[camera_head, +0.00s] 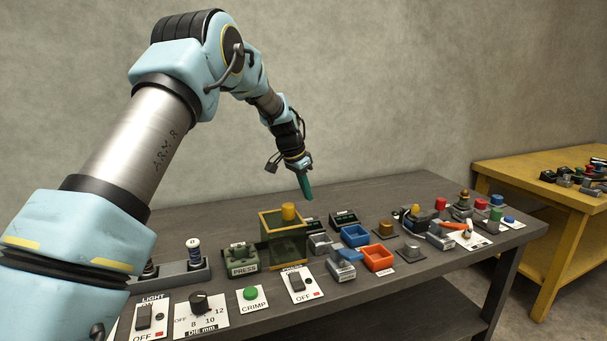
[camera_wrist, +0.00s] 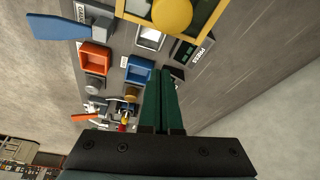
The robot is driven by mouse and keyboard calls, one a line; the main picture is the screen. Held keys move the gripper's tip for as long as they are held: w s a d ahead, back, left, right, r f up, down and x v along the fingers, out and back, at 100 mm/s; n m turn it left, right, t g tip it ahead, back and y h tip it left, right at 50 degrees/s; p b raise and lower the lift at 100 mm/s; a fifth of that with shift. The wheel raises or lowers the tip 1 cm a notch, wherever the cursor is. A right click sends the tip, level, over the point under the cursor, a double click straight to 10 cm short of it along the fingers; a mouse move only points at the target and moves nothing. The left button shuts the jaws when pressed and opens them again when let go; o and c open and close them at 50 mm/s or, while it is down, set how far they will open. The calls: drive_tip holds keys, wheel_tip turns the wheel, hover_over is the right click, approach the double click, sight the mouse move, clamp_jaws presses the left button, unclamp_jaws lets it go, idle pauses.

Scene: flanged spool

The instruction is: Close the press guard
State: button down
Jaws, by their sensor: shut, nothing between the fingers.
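In the wrist view, the guard's yellow frame (camera_wrist: 124,9) and knob (camera_wrist: 172,12) are cut off by the top edge. I cannot tell how the guard is hinged or how far it is open. My gripper (camera_head: 308,198) has green fingers, pointing down above and slightly right of the guard, apart from it. Its fingers are together and empty in the wrist view (camera_wrist: 161,76).
Blue bin (camera_head: 355,235), orange bin (camera_head: 378,258) and several small devices crowd the bench to the right. In front are a black dial (camera_head: 198,302), a green CRIMP button (camera_head: 250,293) and switches. A yellow table (camera_head: 545,190) stands at the right. The air above the bench is free.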

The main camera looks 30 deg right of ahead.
sight(296, 217)
drive_tip(key=shift+s+a+f+p, duration=0.1)
drive_tip(key=shift+a+f+p, duration=0.15)
drive_tip(key=shift+a, duration=0.35)
drive_tip(key=shift+s+a+f+p, duration=0.1)
drive_tip(key=shift+a+f+p, duration=0.1)
drive_tip(key=shift+a+p, duration=0.35)
drive_tip(key=shift+a+f+p, duration=0.15)
drive_tip(key=shift+a+f, duration=0.05)
drive_tip(key=shift+a, duration=0.5)
drive_tip(key=shift+a, duration=0.1)
drive_tip(key=w+a+b, duration=0.1)
drive_tip(key=a+b, duration=0.4)
drive_tip(key=a, duration=0.8)
drive_tip(key=shift+w, duration=0.3)
drive_tip(key=shift+a+f, duration=0.1)
